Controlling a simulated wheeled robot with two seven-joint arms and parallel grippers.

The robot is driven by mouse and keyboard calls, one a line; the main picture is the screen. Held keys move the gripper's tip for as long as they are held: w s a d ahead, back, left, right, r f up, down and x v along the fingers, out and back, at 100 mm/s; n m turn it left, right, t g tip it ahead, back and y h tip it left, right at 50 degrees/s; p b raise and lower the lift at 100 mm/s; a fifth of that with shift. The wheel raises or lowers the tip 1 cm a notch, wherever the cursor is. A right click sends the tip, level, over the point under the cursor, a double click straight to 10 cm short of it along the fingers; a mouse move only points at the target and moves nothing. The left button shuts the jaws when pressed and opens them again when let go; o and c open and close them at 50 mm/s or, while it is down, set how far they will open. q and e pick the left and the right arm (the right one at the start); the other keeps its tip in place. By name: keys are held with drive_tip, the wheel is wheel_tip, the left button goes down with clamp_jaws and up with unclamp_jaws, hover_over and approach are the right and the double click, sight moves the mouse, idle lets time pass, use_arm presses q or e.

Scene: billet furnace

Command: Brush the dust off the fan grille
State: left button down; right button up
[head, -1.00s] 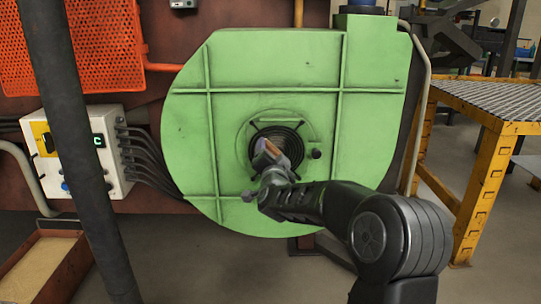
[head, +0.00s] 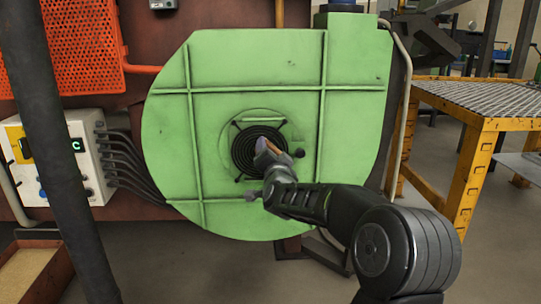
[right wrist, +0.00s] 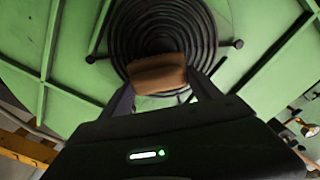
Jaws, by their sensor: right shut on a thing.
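The fan grille (head: 243,152) is a round set of black concentric rings in the middle of the green fan housing. My right gripper (head: 273,164) is shut on a brush (head: 270,148) with a wooden-brown body, held in front of the grille's right half. In the right wrist view the brush (right wrist: 158,74) sits between the fingers, over the lower part of the grille (right wrist: 135,38). I cannot tell whether the bristles touch the rings. Dust cannot be made out clearly. My left gripper is not in view.
A control box (head: 65,160) with cables is at left, behind a dark post (head: 60,170). A yellow stand (head: 470,170) with a mesh top is at right.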

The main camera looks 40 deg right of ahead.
drive_tip(key=shift+s+d+f+b, duration=0.15)
drive_tip(key=shift+s+d+b, duration=0.2)
drive_tip(key=shift+d, duration=0.1)
drive_tip(key=shift+s+d, duration=0.65)
drive_tip(key=shift+d, duration=0.1)
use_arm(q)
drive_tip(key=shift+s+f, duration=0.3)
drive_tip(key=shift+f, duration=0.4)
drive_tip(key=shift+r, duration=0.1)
use_arm(e)
drive_tip(key=shift+r, duration=0.25)
